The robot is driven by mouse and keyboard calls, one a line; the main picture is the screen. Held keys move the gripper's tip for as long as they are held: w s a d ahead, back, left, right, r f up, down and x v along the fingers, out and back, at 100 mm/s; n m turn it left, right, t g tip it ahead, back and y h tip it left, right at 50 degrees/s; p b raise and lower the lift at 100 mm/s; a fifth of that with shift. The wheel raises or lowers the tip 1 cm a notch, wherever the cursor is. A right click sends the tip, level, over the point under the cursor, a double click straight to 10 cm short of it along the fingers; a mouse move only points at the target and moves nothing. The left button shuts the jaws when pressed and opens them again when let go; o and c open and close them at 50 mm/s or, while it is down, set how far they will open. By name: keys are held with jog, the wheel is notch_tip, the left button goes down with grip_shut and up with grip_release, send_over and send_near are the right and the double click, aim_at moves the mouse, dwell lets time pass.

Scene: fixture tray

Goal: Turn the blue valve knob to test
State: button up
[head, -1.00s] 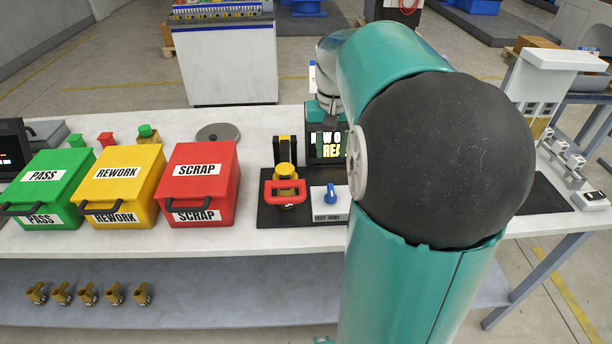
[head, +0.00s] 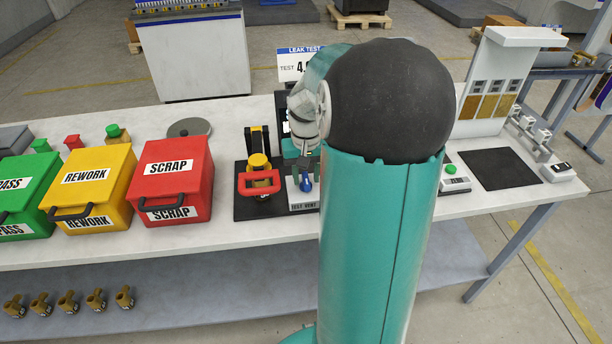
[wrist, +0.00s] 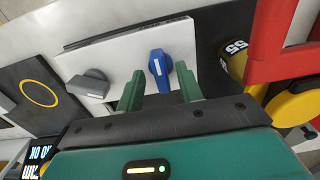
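The blue valve knob (wrist: 160,68) sits on a white box (wrist: 118,50), lettered TEST VENT on its front in the head view (head: 303,207). The knob also shows in the head view (head: 306,183). A grey knob (wrist: 90,84) is beside it on the box in the wrist view. My gripper (wrist: 159,80) is open, with its two dark green fingers on either side of the blue knob and a gap on each side. In the head view my gripper (head: 305,172) is right over the box. I cannot tell how deep the fingers reach around the knob.
A red-handled clamp (head: 259,183) with a yellow part stands just left of the box. Red SCRAP (head: 172,182), yellow REWORK (head: 92,190) and green PASS (head: 40,175) bins are further left. A green button box (head: 453,180) and a black mat (head: 500,168) are to the right.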

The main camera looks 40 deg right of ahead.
jog(key=shift+f, duration=0.45)
grip_shut()
